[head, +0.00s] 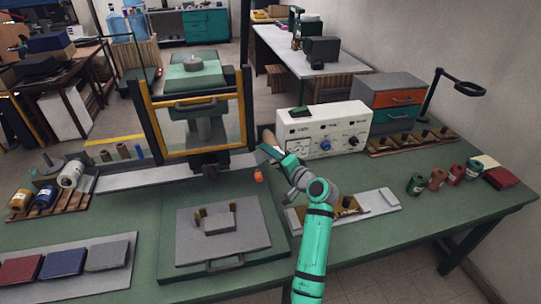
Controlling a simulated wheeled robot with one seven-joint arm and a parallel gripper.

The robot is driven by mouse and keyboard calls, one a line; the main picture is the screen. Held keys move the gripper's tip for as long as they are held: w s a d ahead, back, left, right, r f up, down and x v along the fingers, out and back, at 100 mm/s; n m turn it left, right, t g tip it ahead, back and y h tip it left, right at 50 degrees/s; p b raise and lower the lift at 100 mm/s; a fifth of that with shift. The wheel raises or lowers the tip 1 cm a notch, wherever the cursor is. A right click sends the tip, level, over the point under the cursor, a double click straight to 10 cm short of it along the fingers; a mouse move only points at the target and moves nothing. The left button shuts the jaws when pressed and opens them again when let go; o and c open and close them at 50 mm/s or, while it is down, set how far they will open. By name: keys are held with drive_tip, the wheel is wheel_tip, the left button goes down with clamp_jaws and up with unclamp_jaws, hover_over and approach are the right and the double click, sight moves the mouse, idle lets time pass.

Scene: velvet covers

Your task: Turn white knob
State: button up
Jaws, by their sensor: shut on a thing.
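The white control box (340,118) stands on the green bench, with a row of knobs along its front panel. The white knob (299,147) is at the left end of that row and is partly hidden by my gripper. A blue knob (325,145) and a dark knob (352,141) are to its right. My gripper (291,155) is at the lower left of the panel, shut on the white knob. The fingertips are small and partly covered by my wrist, so the knob's angle cannot be read.
A black and yellow framed press (199,151) stands left of the box, with a grey plate (246,235) in front. A white-based fixture (382,198) lies right of my arm. Several spools (437,180) stand farther right. A drawer unit (385,98) is behind the box.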

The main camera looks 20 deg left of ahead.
drive_tip(key=n, duration=0.1)
drive_tip(key=n+h, duration=0.1)
drive_tip(key=shift+f+n, duration=0.3)
drive_tip(key=shift+n, duration=0.1)
drive_tip(key=shift+h, duration=0.3)
drive_tip(key=shift+f, duration=0.1)
drive_tip(key=o, duration=1)
drive_tip(key=shift+o, duration=0.2)
drive_tip(key=shift+d, duration=0.1)
drive_tip(key=shift+s+d+r, duration=0.2)
drive_tip(key=shift+s+d, duration=0.05)
drive_tip(key=shift+d, duration=0.2)
drive_tip(key=v, duration=0.9)
drive_tip(key=shift+s+d, duration=0.2)
drive_tip(key=shift+s, duration=0.05)
